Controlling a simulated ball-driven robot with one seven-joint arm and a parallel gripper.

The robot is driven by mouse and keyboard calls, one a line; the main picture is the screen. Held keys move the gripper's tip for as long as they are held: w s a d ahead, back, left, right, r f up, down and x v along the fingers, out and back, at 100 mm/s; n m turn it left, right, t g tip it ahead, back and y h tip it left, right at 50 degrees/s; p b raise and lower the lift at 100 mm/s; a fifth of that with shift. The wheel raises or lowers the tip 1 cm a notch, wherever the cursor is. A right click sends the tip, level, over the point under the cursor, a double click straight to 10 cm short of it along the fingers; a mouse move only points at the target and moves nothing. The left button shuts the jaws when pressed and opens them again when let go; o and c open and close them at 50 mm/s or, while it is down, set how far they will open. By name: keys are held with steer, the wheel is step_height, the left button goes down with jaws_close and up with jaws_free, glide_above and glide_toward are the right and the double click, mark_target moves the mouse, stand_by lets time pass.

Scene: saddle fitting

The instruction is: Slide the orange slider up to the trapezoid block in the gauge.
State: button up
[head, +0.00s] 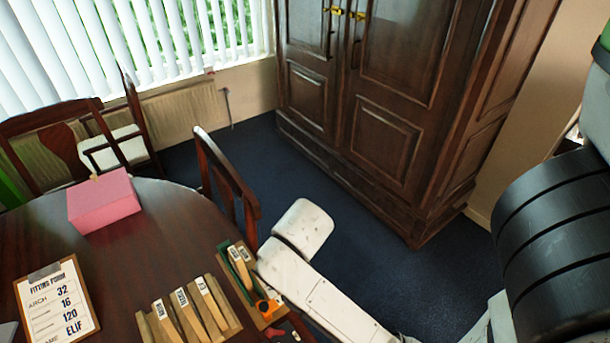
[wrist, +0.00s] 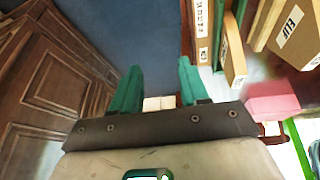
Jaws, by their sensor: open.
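The wooden gauge (head: 252,290) lies at the table's right edge in the head view, partly hidden by my arm. A labelled block, seemingly the trapezoid block (head: 241,262), is in its upper part beside a green strip. The orange slider (head: 267,308) is at the gauge's lower end, apart from the block's label. In the wrist view, my gripper (wrist: 157,85) has two teal fingers spread apart with nothing between them. A labelled wooden piece (wrist: 202,22) is to the right of the fingers, near the top. I cannot make out the orange slider there.
A wooden rack (head: 146,326) with several labelled blocks stands left of the gauge. The fitting form (head: 58,305) and a pink box (head: 103,201) are on the dark table (head: 165,245). A chair (head: 228,180) stands behind the table, and a wardrobe (head: 385,135) beyond blue floor.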

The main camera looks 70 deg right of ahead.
steer(key=w+d+r+m+h, duration=0.2)
steer(key=d+r+m, duration=0.9)
steer(key=m, duration=0.7)
steer(key=shift+d+g+h, duration=0.4)
steer(key=shift+d+h, duration=0.1)
steer(key=shift+d, duration=0.55)
steer(key=shift+r, duration=0.1)
steer(key=shift+o, duration=0.6)
steer(key=n+g+y+p, duration=0.2)
steer(key=n+y, duration=0.5)
steer(key=n, duration=0.3)
glide_above(264, 306)
step_height(264, 306, down, 9)
step_height(264, 306, down, 11)
steer(key=shift+r+p, duration=0.1)
steer(key=shift+p, duration=0.65)
